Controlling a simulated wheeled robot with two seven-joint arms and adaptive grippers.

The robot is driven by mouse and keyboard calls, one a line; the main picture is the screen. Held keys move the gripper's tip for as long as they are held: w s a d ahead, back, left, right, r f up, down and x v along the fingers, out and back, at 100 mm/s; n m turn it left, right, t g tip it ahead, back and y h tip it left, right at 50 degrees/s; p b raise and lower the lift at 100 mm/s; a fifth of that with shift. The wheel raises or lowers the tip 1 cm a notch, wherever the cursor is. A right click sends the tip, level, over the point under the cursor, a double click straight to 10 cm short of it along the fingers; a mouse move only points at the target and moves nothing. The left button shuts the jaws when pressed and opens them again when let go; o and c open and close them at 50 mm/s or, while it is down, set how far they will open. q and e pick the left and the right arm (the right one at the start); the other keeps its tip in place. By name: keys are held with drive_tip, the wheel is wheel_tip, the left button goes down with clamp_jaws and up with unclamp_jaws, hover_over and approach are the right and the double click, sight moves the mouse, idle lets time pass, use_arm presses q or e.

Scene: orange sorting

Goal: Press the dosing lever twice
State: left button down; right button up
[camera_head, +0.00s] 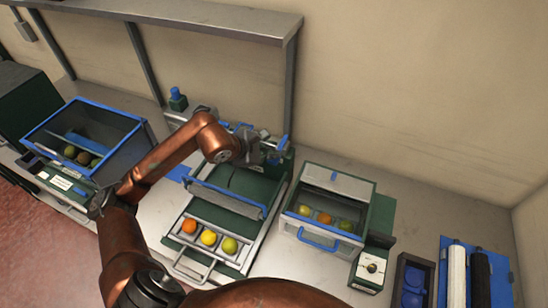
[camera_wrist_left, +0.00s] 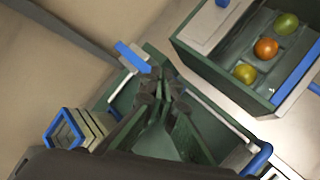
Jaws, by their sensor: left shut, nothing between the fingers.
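The dosing machine is a green and grey unit (camera_head: 240,180) in the middle of the bench. What looks like its lever, a blue-ended bar on a pale rod (camera_wrist_left: 133,57), rises at its back right; it also shows in the head view (camera_head: 286,142). My left gripper (camera_head: 272,157) is over the back of the machine, just beside this bar. In the left wrist view its fingers (camera_wrist_left: 166,85) are together and hold nothing. I cannot tell whether they touch the bar. My right gripper is out of view.
A tray with an orange and two other fruits (camera_head: 208,238) is at the machine's front. A green box with fruit (camera_head: 335,180) stands close on the right, a blue-rimmed bin (camera_head: 140,122) on the left. A shelf (camera_head: 200,18) hangs behind.

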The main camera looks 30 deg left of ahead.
use_arm(q)
drive_tip(key=shift+f+b, duration=1)
drive_tip(key=shift+f, duration=0.2)
idle(0.9)
drive_tip(key=shift+r, duration=0.15)
idle(0.4)
drive_tip(key=shift+r+p, duration=0.65)
drive_tip(key=shift+r, duration=1.05)
drive_tip(key=shift+r, duration=0.1)
drive_tip(key=shift+r+p, duration=1.1)
drive_tip(key=shift+r, duration=1.3)
